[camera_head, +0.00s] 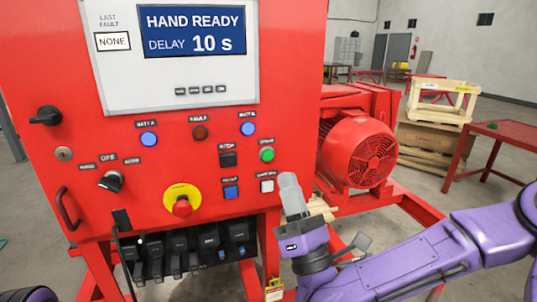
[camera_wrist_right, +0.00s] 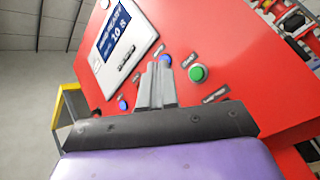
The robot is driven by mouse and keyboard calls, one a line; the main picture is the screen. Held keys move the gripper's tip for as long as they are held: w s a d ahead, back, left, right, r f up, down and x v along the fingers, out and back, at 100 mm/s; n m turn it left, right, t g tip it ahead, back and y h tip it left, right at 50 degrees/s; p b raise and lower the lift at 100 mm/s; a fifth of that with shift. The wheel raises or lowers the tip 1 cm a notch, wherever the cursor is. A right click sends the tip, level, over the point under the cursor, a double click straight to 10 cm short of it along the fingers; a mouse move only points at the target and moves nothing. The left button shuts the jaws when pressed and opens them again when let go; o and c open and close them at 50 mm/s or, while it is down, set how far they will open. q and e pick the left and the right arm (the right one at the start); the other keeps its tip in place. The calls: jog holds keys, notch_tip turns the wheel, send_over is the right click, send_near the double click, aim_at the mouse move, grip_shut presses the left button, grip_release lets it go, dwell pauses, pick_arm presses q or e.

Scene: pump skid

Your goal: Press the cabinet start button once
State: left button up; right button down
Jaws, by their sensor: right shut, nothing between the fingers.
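The red control cabinet (camera_head: 50,210) fills the left of the head view. A green round button (camera_head: 267,154) sits on the right side of its panel under a small label that seems to read START. It also shows in the wrist view (camera_wrist_right: 198,73), just right of my fingertips. My right gripper (camera_head: 288,178) is shut and empty, with its fingers pointing up, below and right of the green button. Its closed fingers show in the wrist view (camera_wrist_right: 158,72). The gap between fingertips and panel is hard to judge. My left gripper is not in view.
A red emergency stop (camera_head: 182,207) on yellow is further left. The screen (camera_head: 194,31) reads HAND READY, DELAY 10 s. A red motor (camera_head: 357,150) stands at right.

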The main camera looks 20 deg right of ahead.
aim_at(267, 155)
jog(key=shift+w+a+p, duration=0.15)
jog(key=shift+w+p, duration=0.85)
jog(key=shift+w, duration=2.8)
jog(key=shift+w, duration=0.4)
jog(key=shift+w, duration=0.4)
jog(key=shift+s, duration=0.1)
jog(key=shift+s+b, duration=0.5)
jog(key=shift+s, duration=0.25)
